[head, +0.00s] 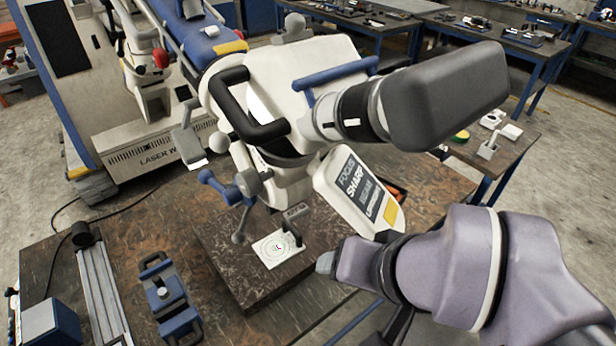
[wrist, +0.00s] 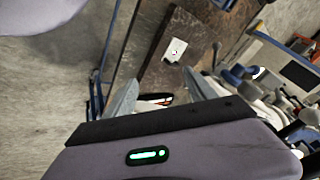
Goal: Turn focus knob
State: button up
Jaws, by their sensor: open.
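The white microscope (head: 300,70) stands on a dark block on the workbench, with a black handle and a large grey head. A blue-armed control with a round grey hub (head: 249,182), probably the focus knob, sits low on its left side. A tilted sign (head: 360,190) reads FOCUS and SHARP. In the wrist view my gripper (wrist: 163,92) is open, with nothing between its fingers. Part of the microscope (wrist: 270,105) shows to the right of the fingers, apart from them.
A white target card (head: 277,248) lies on the block below the microscope; it also shows in the wrist view (wrist: 175,49). A blue clamp (head: 165,295) and a metal rail (head: 100,290) lie at the left. Equipment benches stand behind.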

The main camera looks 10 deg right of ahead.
aim_at(249, 182)
jog(key=j+u, duration=0.4)
jog(key=j, duration=0.15)
jog(key=i+j+u, duration=0.15)
jog(key=j+u, duration=0.3)
jog(key=j, duration=0.1)
